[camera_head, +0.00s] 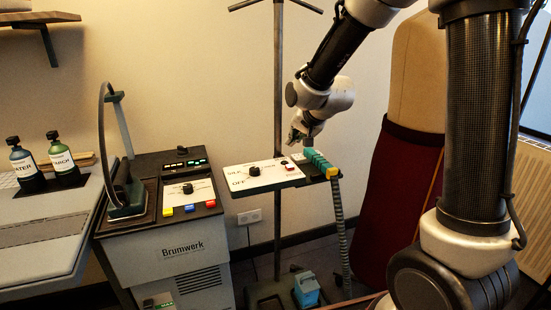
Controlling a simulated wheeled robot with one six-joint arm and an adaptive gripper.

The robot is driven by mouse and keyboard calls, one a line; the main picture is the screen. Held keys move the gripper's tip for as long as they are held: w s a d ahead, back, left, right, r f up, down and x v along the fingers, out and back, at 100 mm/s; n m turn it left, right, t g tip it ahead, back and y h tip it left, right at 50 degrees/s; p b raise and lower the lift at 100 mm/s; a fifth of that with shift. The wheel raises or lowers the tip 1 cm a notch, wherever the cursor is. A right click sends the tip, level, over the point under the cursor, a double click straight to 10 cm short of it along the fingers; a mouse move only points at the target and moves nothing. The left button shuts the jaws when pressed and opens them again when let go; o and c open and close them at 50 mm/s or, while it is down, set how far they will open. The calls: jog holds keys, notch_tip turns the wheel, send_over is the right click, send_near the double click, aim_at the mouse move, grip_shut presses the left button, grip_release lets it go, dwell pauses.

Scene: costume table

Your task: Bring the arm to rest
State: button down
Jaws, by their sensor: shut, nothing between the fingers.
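My gripper (298,137) hangs from the wrist above the right part of the small control panel (262,176). It is shut and holds nothing. The panel is white, with a dial, a red spot and printed words, and sits on a shelf on a stand. A teal handle-like part (318,160) lies at the panel's right end, just below and right of my gripper. I cannot tell whether the fingertips touch anything. My arm reaches in from the upper right.
Two bottles (62,158) stand on the table at far left. A dress form in a dark red skirt (398,205) stands close behind my arm. A ribbed hose (341,235) hangs below the shelf.

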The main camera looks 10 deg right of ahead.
jog(key=s+f, duration=0.1)
jog(key=s+f+n+g, duration=0.2)
jog(key=s, duration=0.1)
jog(key=shift+d+f, duration=0.25)
jog(key=shift+d, duration=0.05)
jog(key=s+d+r+n+g, duration=0.1)
jog(key=s+d+r, duration=0.2)
jog(key=s, duration=0.7)
jog(key=s+d+r+n+h, duration=0.1)
jog(key=s+d+r, duration=0.3)
jog(key=s, duration=0.6)
jog(key=s+d+r+n+g+h, duration=0.1)
jog(key=s+d+r, duration=0.3)
jog(key=s, duration=0.6)
jog(key=shift+d+n+g, duration=0.3)
jog(key=shift+d+n, duration=0.2)
jog(key=shift+d, duration=0.3)
